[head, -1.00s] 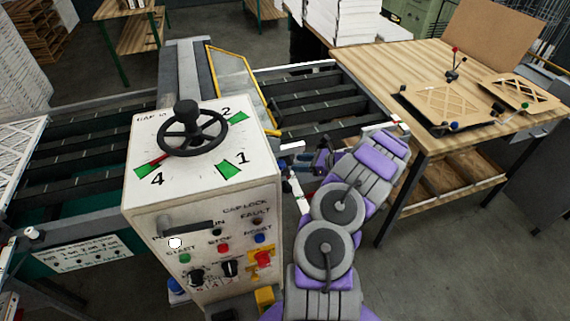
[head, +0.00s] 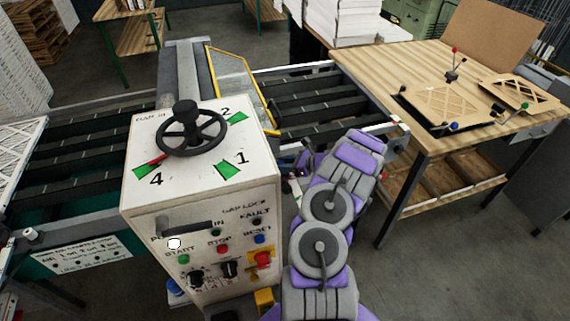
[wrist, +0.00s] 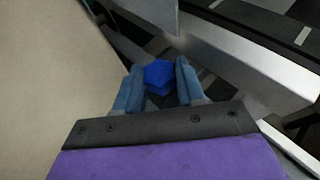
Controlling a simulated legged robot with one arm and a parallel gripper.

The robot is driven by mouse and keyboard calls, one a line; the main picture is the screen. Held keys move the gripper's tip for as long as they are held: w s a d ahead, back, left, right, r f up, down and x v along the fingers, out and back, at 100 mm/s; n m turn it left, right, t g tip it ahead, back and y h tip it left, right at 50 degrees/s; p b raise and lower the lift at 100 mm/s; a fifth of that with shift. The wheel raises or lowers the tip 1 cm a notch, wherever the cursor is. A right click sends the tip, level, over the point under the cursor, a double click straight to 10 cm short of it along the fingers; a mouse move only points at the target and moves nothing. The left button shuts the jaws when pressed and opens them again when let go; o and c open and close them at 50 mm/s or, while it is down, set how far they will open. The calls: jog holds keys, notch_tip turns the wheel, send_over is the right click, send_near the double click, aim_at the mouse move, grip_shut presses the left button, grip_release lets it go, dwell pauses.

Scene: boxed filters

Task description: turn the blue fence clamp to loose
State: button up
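The blue fence clamp (wrist: 160,75) shows in the wrist view as a faceted blue knob beside a pale metal rail. My gripper (wrist: 160,82) has its two grey-blue fingers spread, one on each side of the knob, with the knob at the fingertips. I cannot tell whether the fingers touch it. In the head view my gripper is mostly hidden between the control cabinet (head: 215,215) and my own arm, and I cannot make out the clamp clearly there.
The cabinet, with a black handwheel (head: 190,130) on top, stands close left of my arm. A roller conveyor (head: 320,95) runs behind. A wooden table (head: 400,65) with lattice panels stands at the right. Open floor lies at the lower right.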

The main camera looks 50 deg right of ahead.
jog(key=c, duration=0.4)
jog(key=shift+r, duration=0.1)
jog(key=shift+d+y, duration=0.1)
jog(key=shift+y, duration=0.2)
jog(key=shift+w+d+n+g+y+p, duration=0.1)
jog(key=shift+n+g+y+p, duration=0.3)
jog(key=shift+n+y, duration=0.4)
jog(key=o, duration=0.7)
jog(key=shift+c, duration=0.2)
jog(key=shift+o, duration=0.5)
jog(key=shift+d, duration=0.1)
